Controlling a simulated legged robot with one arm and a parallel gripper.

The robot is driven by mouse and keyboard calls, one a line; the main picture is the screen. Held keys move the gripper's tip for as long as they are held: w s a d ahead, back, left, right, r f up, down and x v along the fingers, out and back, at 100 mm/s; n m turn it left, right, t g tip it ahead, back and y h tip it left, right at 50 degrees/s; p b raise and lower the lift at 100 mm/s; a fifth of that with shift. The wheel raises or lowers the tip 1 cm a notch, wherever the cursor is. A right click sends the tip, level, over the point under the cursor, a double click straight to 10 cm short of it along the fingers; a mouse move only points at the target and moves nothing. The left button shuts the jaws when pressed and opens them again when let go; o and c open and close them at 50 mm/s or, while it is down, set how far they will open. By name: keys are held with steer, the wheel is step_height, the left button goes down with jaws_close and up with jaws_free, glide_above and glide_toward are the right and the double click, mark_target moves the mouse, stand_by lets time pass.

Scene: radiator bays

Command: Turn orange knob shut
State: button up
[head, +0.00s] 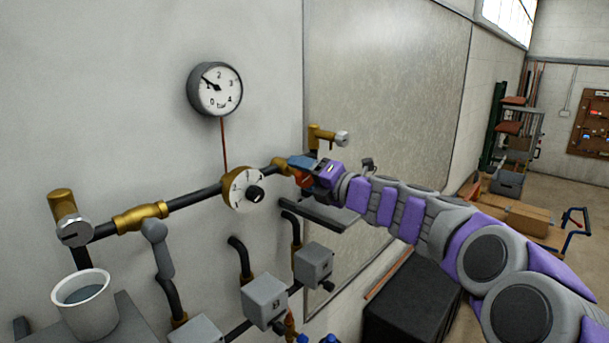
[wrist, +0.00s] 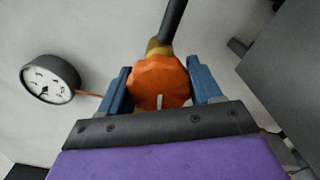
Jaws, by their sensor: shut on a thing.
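The orange knob (wrist: 158,82) sits on a brass fitting on the dark pipe. In the wrist view it lies between the two blue fingers of my gripper (wrist: 156,88), which is shut on it. A short white mark shows on the knob's near edge. In the head view my gripper (head: 300,168) reaches the pipe from the right, and only a little of the orange knob (head: 304,180) shows beside the fingers.
A round gauge (head: 215,89) hangs on the wall at the upper left, and a brass dial (head: 243,189) sits on the pipe left of my gripper. A white cup (head: 86,306) stands at lower left. Grey boxes (head: 264,300) and a black box (head: 410,303) are below.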

steer(key=shift+f+m, duration=0.1)
steer(key=shift+m, duration=1.8)
steer(key=o, duration=1)
steer(key=shift+w+f, duration=0.1)
steer(key=shift+w, duration=0.25)
steer(key=shift+o, duration=0.2)
steer(key=shift+s, duration=0.3)
steer(key=b+v, duration=0.1)
steer(key=v, duration=1.6)
steer(key=shift+d, duration=0.15)
